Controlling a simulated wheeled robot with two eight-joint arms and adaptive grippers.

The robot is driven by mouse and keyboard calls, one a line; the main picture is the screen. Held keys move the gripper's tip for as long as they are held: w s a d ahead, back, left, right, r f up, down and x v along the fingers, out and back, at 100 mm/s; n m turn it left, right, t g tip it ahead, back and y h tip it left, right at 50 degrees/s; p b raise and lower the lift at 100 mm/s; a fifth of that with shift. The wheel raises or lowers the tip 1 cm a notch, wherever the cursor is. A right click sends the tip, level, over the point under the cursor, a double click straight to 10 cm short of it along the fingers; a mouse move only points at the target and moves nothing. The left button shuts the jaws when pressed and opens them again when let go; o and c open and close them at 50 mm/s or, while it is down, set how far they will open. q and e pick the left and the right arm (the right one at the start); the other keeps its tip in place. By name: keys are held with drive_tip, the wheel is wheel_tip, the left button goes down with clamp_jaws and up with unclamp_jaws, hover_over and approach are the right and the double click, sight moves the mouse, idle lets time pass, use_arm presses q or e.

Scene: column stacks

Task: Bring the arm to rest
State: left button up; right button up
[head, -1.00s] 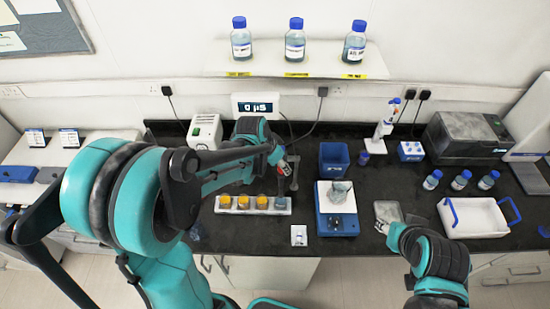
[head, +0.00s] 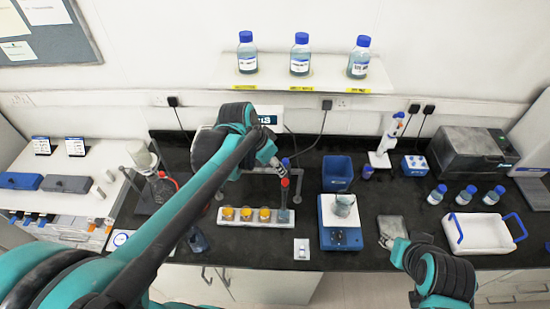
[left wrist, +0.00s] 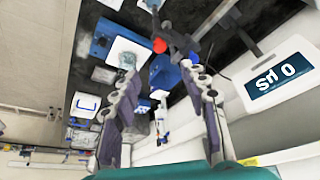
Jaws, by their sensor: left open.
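My left gripper (left wrist: 160,75) is open in the left wrist view, with nothing between its fingers. In the head view its arm comes in from the lower left and bends over the back of the bench; the fingers (head: 268,155) are small there, close to a stand with a red-and-blue probe (head: 284,182). The probe's red part (left wrist: 159,45) shows beyond the fingertips in the left wrist view; I cannot tell the exact gap. My right gripper (head: 392,247) hangs at the bench's front edge; its finger opening is unclear.
A white rack (head: 225,223) with orange-topped vials stands below the probe. A glass column on a stand (head: 140,160) is at the left. A blue scale (head: 340,239) with a beaker, a blue bin (head: 337,174) and a white tray (head: 481,239) stand to the right. A meter (left wrist: 278,78) is close by.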

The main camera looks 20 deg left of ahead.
use_arm(q)
drive_tip(key=s+f+n+t+b, duration=0.1)
drive_tip(key=s+f+b, duration=0.3)
drive_tip(key=f+b, duration=0.5)
drive_tip(key=s+f+n+t+y+b, duration=0.1)
drive_tip(key=s+f+n+b, duration=0.2)
drive_tip(key=f+b, duration=0.6)
drive_tip(key=s+f+n+t+y+b, duration=0.1)
drive_tip(key=s+f+b, duration=0.5)
drive_tip(key=f+b, duration=0.3)
drive_tip(key=shift+f+n, duration=0.2)
drive_tip(key=shift+n, duration=0.2)
